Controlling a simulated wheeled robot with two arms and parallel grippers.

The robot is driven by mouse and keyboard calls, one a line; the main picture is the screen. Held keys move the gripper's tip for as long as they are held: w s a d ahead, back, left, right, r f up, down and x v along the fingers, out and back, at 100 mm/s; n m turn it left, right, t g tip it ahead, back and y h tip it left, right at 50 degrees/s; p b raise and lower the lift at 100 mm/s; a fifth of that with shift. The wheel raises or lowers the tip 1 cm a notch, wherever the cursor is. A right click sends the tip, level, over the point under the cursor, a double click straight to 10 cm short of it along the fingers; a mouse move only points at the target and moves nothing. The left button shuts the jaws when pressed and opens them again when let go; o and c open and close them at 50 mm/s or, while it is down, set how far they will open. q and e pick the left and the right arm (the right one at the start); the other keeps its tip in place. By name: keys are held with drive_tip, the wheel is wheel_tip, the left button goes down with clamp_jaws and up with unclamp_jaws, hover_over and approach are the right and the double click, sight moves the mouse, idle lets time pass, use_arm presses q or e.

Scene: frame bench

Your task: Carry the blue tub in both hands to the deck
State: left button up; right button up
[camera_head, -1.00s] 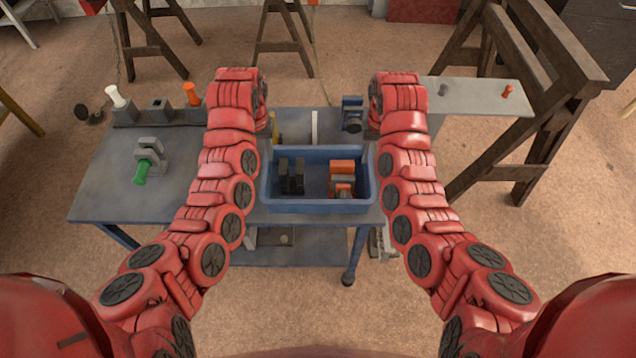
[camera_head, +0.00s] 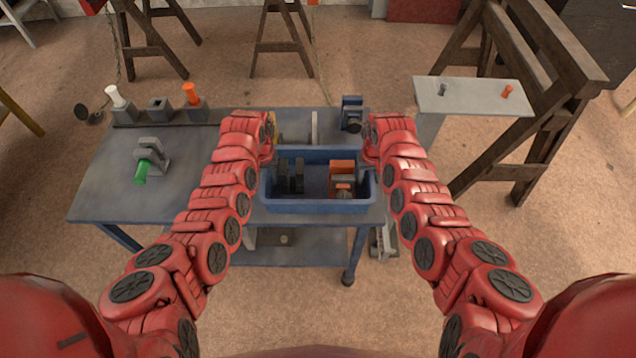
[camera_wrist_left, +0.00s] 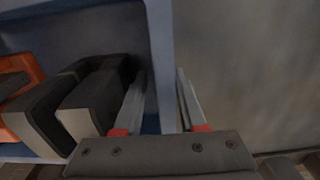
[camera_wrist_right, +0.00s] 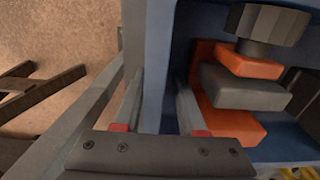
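The blue tub (camera_head: 318,206) sits on the blue-grey table (camera_head: 190,180), with dark blocks and orange-and-grey parts inside. My left gripper (camera_wrist_left: 160,80) is over the tub's left wall. Its two fingers are apart, one inside and one outside the wall. My right gripper (camera_wrist_right: 158,80) straddles the right wall in the same way, fingers apart. In the head view my forearms hide most of both grippers. I cannot tell which surface is the deck; a pale raised board (camera_head: 465,98) stands right of the table.
White (camera_head: 115,97) and orange (camera_head: 191,94) pieces stand at the table's back left. A grey bracket with a green part (camera_head: 142,172) is on the left. A dark blue device (camera_head: 351,112) stands behind the tub. Brown trestles (camera_head: 520,130) stand at right.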

use_arm(q)
clamp_jaws()
use_arm(e)
clamp_jaws()
use_arm(q)
drive_tip(key=shift+r, duration=0.1)
idle(1.1)
